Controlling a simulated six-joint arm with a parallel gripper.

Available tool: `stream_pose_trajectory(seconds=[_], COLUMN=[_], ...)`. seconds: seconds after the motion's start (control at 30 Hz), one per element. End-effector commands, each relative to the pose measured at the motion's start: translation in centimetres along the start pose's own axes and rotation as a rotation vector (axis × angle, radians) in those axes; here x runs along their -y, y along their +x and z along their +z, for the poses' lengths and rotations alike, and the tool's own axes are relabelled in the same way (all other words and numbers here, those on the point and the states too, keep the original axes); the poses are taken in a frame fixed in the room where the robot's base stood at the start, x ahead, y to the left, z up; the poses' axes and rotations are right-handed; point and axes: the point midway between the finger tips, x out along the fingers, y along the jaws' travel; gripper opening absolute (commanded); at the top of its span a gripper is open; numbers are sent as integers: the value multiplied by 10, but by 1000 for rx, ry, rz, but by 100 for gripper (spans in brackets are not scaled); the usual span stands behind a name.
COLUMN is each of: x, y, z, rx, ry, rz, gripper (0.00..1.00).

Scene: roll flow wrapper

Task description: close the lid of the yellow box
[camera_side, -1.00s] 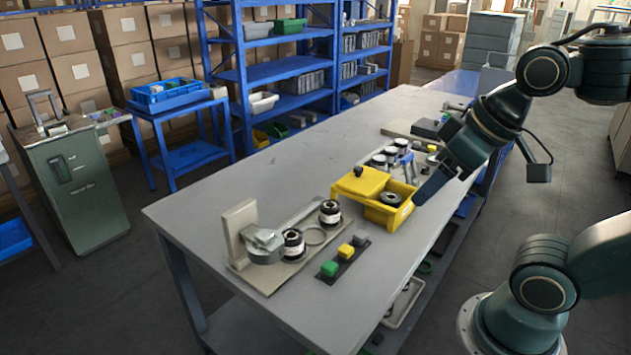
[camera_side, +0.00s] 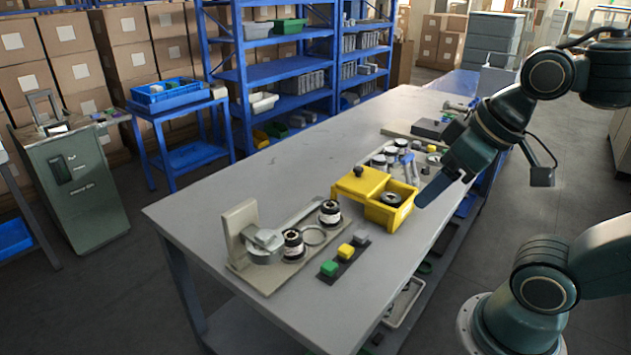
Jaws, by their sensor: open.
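The yellow box (camera_side: 386,216) stands on the grey table near its right edge. A dark round roll (camera_side: 390,199) shows inside the uncovered right part. My gripper (camera_side: 420,203) is just right of the box, pointing down and left, with its blue-grey fingertip close to the box's right side. I cannot tell whether it touches the box. The gap between the fingers is not visible from this side.
A beige fixture (camera_side: 240,240) with dark rolls (camera_side: 293,244) stands left of the box. A strip with green, yellow and grey buttons (camera_side: 345,255) lies in front. Several rolls and tools (camera_side: 392,154) sit behind the box. The table's left half (camera_side: 250,165) is clear.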

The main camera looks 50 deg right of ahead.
Motion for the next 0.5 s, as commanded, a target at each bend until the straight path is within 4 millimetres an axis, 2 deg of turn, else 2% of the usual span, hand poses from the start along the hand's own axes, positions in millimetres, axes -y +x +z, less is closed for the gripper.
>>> stream_pose_trajectory(seconds=[0.03, 0.17, 0.3, 0.5], x=[0, -1, -3, -10], y=[0, 0, 0, 2], z=[0, -4, -16, -52], rx=[0, 1, 8, 26], ry=[0, 0, -1, -2], rz=[0, 1, 5, 12], gripper=[52, 26, 0, 0])
